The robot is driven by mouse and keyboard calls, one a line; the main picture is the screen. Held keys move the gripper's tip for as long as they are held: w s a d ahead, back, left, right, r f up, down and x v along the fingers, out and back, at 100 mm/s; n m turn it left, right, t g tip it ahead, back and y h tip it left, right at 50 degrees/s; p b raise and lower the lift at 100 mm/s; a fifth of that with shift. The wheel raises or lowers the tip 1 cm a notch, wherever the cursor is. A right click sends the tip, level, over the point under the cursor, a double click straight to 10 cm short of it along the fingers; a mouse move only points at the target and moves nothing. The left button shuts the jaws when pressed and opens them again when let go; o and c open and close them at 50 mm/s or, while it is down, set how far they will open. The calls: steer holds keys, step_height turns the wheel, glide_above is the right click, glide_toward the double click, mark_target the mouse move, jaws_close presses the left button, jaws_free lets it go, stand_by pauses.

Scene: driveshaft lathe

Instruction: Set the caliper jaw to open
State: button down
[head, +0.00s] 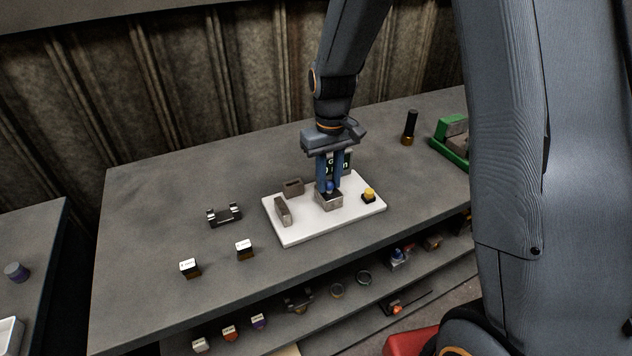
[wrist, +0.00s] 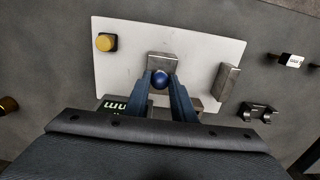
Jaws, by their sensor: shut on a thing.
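A white board (head: 320,226) lies flat on the bench. It carries a metal block (head: 329,203) with a blue round knob (head: 330,187) on top, seemingly the caliper's jaw. My gripper (head: 329,190) points down with its blue fingers shut on the knob. In the wrist view the knob (wrist: 160,79) sits between the fingertips, the metal block (wrist: 162,62) just beyond it. Two grey-brown blocks, one (head: 283,212) at the left and one (head: 293,187) behind, stand apart on the board. A display (head: 346,161) is partly hidden by my fingers; its full reading cannot be read.
A yellow button (head: 369,194) on a black base is on the board's right. A dark cradle (head: 224,215) and two small labelled blocks (head: 190,268) (head: 245,250) lie left. A black cylinder (head: 409,127) and a green holder (head: 452,139) stand at the back right.

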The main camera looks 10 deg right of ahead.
steer(key=shift+w+d, duration=0.3)
steer(key=shift+d, duration=0.6)
steer(key=shift+w+d, duration=0.3)
steer(key=shift+d, duration=0.55)
steer(key=c, duration=1.5)
jaws_free()
steer(key=shift+d, duration=0.2)
steer(key=shift+a, duration=0.1)
steer(key=shift+r, duration=0.3)
step_height(320, 180, up, 7)
steer(key=shift+r+b, duration=0.15)
steer(key=shift+b, duration=0.75)
